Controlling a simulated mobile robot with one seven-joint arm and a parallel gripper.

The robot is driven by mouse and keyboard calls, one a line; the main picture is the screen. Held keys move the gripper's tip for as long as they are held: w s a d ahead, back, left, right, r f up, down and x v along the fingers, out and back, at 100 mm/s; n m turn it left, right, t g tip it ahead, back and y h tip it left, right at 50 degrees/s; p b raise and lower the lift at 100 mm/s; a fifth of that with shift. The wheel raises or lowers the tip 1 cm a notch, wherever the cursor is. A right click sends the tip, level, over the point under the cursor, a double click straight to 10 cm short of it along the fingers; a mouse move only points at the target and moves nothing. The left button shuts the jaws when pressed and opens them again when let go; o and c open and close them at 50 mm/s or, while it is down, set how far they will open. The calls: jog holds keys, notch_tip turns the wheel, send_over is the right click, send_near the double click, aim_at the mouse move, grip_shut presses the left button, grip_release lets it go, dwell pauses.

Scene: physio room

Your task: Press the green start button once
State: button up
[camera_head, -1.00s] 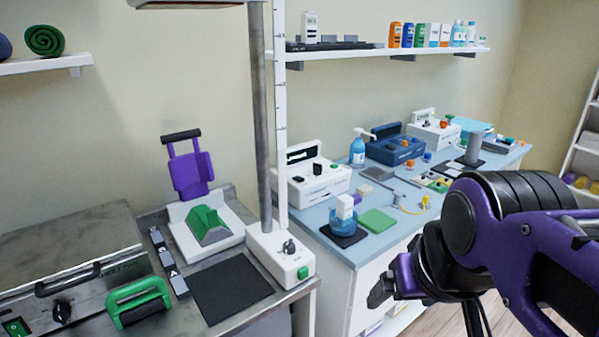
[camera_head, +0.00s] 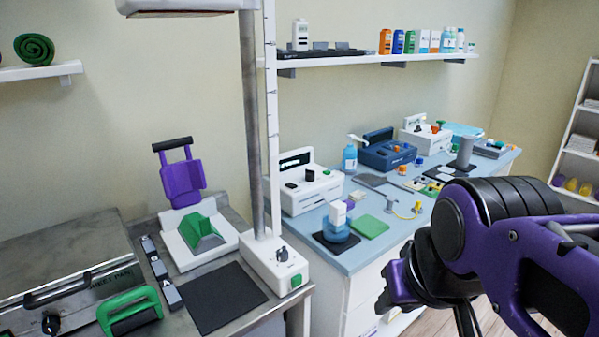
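A green button (camera_head: 297,280) sits on the front face of the white base box (camera_head: 275,262) of the post-mounted unit, below a dark knob (camera_head: 282,253). This box stands at the right front corner of the metal table. My gripper (camera_head: 388,290) is at the lower right, to the right of the green button and apart from it. Its purple end is seen from the side and partly hidden by my arm, so I cannot tell whether the fingers are open.
A black mat (camera_head: 222,298) lies left of the box. A metal post (camera_head: 252,130) rises from it to an overhead head (camera_head: 185,7). The blue-topped counter (camera_head: 345,262) with several devices stands behind. A gap of floor lies at the lower right.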

grip_shut()
dwell(1.3)
